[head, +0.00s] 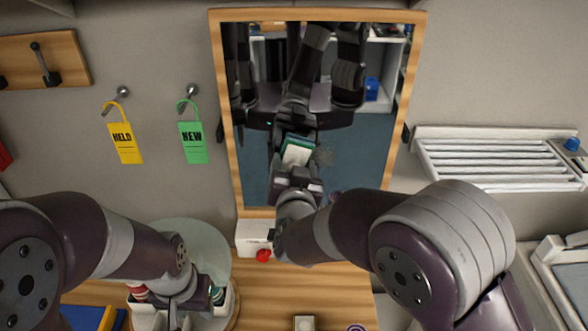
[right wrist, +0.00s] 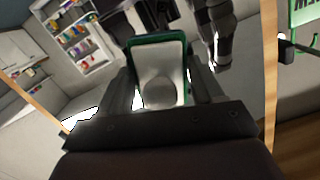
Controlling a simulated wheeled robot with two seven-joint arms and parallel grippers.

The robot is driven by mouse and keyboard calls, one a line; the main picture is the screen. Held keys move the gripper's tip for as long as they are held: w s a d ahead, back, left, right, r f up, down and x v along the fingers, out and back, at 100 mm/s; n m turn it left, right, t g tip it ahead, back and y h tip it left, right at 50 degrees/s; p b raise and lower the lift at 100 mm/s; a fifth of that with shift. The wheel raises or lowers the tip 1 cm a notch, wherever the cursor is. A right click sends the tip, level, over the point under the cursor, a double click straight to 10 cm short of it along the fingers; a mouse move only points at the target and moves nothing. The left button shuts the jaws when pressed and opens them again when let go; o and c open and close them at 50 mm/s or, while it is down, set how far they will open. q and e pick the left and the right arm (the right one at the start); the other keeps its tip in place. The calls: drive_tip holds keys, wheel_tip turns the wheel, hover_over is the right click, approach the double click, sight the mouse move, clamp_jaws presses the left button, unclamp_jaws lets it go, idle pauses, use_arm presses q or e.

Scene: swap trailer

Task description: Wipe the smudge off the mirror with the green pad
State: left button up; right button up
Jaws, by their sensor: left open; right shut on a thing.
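The mirror (head: 365,160) hangs on the wall in a wooden frame and reflects my arms. A faint grey smudge (head: 324,157) shows on its lower middle part. My right gripper (head: 297,178) is shut on the green pad (head: 297,153), just left of the smudge in the head view. The pad has green edges and a pale face; it also shows between the fingers in the right wrist view (right wrist: 165,65). I cannot tell whether the pad touches the glass. My left gripper (head: 176,312) is open, low at the left over a white caddy; its fingertips are partly hidden.
A yellow HELD tag (head: 124,142) and a green NEW tag (head: 193,143) hang on hooks left of the mirror. A white slatted rack (head: 500,160) is at the right. A white box with a red knob (head: 263,255) stands below the mirror. The white caddy (head: 145,308) holds coloured items.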

sight(315, 158)
drive_tip(key=d+b, duration=0.1)
drive_tip(key=d, duration=0.1)
drive_tip(key=d+b, duration=0.1)
drive_tip(key=d, duration=0.1)
drive_tip(key=d+b, duration=0.1)
drive_tip(key=d, duration=0.2)
drive_tip(key=shift+d+f, duration=0.1)
drive_tip(key=shift+f, duration=0.15)
drive_tip(key=shift+d+r+b, duration=0.1)
drive_tip(key=shift+d+b, duration=0.2)
drive_tip(key=shift+d, duration=0.15)
drive_tip(key=d+b, duration=0.2)
drive_tip(key=d, duration=0.1)
drive_tip(key=shift+d, duration=0.1)
drive_tip(key=shift+d+b, duration=0.3)
drive_tip(key=shift+d, duration=0.15)
drive_tip(key=shift+a+r, duration=0.1)
drive_tip(key=shift+a, duration=0.15)
drive_tip(key=shift+a+p, duration=0.35)
drive_tip(key=shift+a, duration=1.55)
drive_tip(key=shift+a+p, duration=0.55)
drive_tip(key=shift+a, duration=1)
drive_tip(key=a+p, duration=0.1)
drive_tip(key=a, duration=0.3)
drive_tip(key=shift+a, duration=0.5)
